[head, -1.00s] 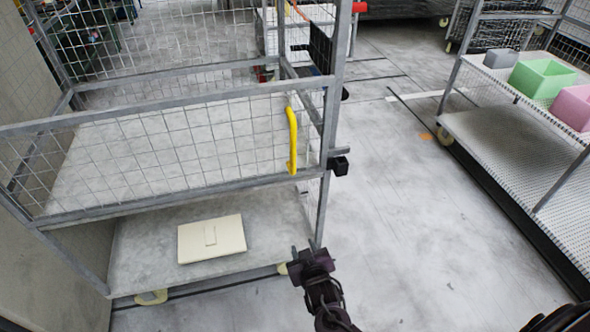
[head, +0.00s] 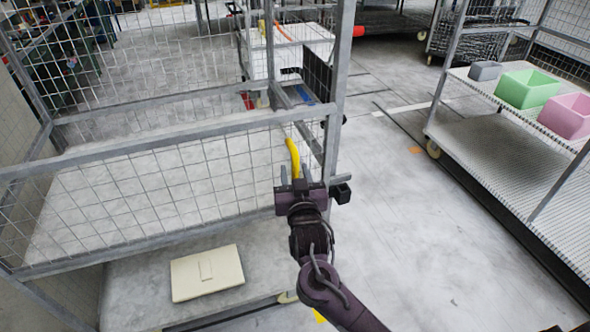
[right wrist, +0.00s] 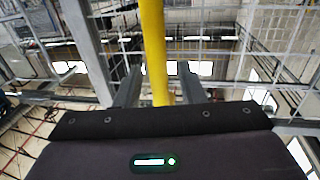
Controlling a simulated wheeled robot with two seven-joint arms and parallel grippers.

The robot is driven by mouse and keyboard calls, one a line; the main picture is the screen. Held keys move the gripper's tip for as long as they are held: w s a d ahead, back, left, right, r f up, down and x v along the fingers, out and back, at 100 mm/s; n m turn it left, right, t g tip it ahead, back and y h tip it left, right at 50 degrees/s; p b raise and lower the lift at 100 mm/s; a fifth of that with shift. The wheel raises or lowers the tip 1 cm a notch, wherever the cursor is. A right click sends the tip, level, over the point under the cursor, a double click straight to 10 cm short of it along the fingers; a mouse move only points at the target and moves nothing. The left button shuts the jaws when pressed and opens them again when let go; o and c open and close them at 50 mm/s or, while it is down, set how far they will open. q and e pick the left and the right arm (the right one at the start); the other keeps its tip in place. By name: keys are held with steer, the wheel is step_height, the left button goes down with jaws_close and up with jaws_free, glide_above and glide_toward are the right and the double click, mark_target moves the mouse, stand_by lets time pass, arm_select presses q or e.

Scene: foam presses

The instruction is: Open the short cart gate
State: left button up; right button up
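The short cart gate (head: 190,185) is a low wire-mesh panel in a grey metal frame across the front of the cart. It stands upright, level with the cart frame. A yellow handle (head: 293,155) is fixed upright near its right end, beside a black latch block (head: 341,192) on the corner post. My right gripper (head: 297,176) is at the lower part of the handle. In the right wrist view the yellow handle (right wrist: 153,50) runs between the two open fingers (right wrist: 152,85), with gaps at both sides. My left gripper is out of view.
A cream flat box (head: 207,273) lies on the cart's lower shelf. A second cart at right holds green (head: 527,90), pink (head: 567,116) and grey (head: 485,71) bins. The floor (head: 420,230) between the carts is clear.

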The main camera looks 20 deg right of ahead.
steer(key=shift+w, duration=0.15)
steer(key=shift+d, duration=0.1)
steer(key=shift+c, duration=0.2)
jaws_close()
